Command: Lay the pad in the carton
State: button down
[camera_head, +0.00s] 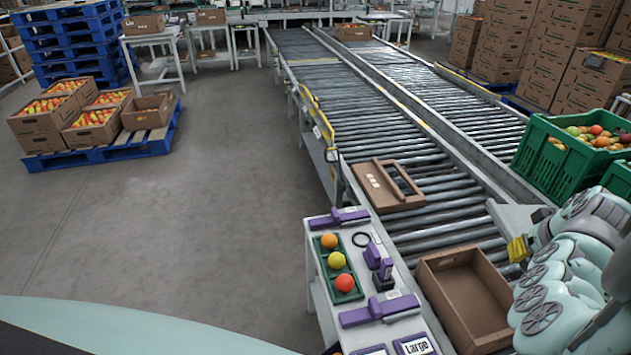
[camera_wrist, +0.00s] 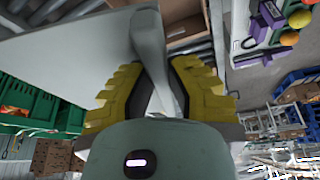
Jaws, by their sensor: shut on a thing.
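The pad is a pale grey flat sheet (camera_wrist: 65,65) with a raised grip along it, which stands between my fingers in the wrist view. My gripper (camera_wrist: 155,90) is shut on this grip with its yellow ribbed fingers. In the head view the pad (camera_head: 515,215) shows partly beside my gripper (camera_head: 518,248), over the conveyor's right side; my arm hides part of it. The open brown carton (camera_head: 465,295) sits on the near rollers, left of and nearer than my gripper. Its visible inside looks bare. The pad is apart from it.
A brown carton-like tray with a handle (camera_head: 390,186) lies farther up the rollers. A side table (camera_head: 325,300) left of the conveyor holds purple fixtures and several coloured fruits in a green holder (camera_head: 326,262). A green crate of fruit (camera_head: 550,165) stands at right.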

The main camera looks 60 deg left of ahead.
jog(key=shift+s+a+f+n+g+y+b, duration=0.15)
jog(key=shift+s+a+f+n+b, duration=0.5)
jog(key=shift+f+b, duration=2.1)
jog(key=shift+s+a+f+n+g+y+b, duration=0.1)
jog(key=shift+s+a+f+n+g+b, duration=0.45)
jog(key=shift+f, duration=4.2)
jog(key=shift+s+a+f+n+t+y+b, duration=0.25)
jog(key=shift+s+f+b, duration=1.15)
jog(key=shift+f, duration=2.35)
jog(key=shift+w+d+f+b, duration=0.15)
jog(key=shift+w+d+b, duration=0.15)
jog(key=shift+b, duration=0.25)
jog(key=c, duration=0.9)
grip_release()
jog(key=shift+c, duration=0.3)
jog(key=shift+c, duration=1.4)
